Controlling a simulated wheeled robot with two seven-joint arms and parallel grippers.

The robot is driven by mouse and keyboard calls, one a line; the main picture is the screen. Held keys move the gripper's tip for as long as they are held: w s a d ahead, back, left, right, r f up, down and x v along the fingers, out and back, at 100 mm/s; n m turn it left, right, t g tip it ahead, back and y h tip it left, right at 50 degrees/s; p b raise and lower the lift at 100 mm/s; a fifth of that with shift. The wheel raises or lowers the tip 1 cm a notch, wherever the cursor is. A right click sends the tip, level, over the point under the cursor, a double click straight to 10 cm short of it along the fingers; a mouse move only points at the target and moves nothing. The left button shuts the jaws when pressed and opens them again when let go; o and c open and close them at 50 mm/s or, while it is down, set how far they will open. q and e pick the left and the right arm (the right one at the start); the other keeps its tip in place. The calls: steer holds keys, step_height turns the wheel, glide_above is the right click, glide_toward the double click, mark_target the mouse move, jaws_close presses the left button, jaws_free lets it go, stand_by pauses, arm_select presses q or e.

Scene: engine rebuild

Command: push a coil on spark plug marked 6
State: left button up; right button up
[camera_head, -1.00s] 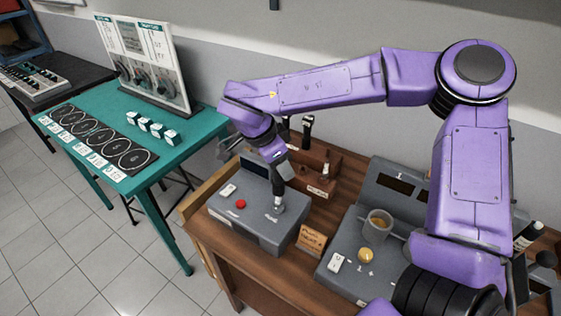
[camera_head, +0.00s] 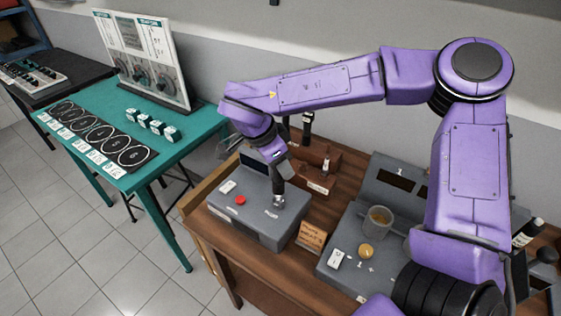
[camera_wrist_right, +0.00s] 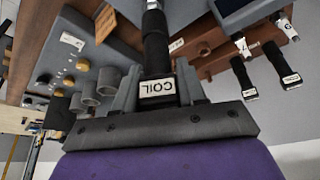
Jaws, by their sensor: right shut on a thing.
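My right gripper (camera_head: 279,178) points down over a grey box (camera_head: 235,218) with a red button and is shut on a black coil. In the right wrist view the fingers (camera_wrist_right: 157,98) close around the coil (camera_wrist_right: 156,45), with a label reading COIL between them. The coil's far end meets the top of the grey box near a small label; what lies under it is hidden. I cannot make out a spark plug marked 6. On the teal table (camera_head: 180,150), black discs (camera_head: 129,157) and white cards lie in rows. My left gripper is out of view.
A brown rack (camera_head: 318,178) with upright coils (camera_wrist_right: 270,65) stands behind the grey box. A wooden sign (camera_head: 312,236), a grey cup (camera_head: 378,222) and a grey station (camera_head: 340,245) are to the right.

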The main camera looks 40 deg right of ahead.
steer(key=shift+f, duration=0.5)
steer(key=o, duration=1.2)
step_height(320, 180, up, 3)
steer(key=p, duration=0.3)
steer(key=shift+r+p, duration=0.35)
steer(key=shift+r, duration=1.9)
